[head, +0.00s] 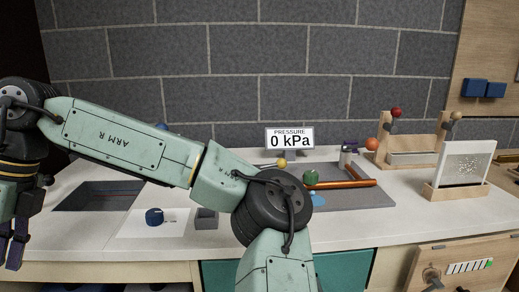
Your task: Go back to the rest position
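My gripper (11,245) hangs at the far left edge of the head view, pointing down, in front of the counter's left end. Its dark fingers with blue-purple parts are partly cut off by the picture edge, so I cannot tell how far apart they are. I see nothing clearly held in it. My arm is folded: it rises from the bottom middle to an elbow, then runs up and left to the wrist. The arm hides part of the counter.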

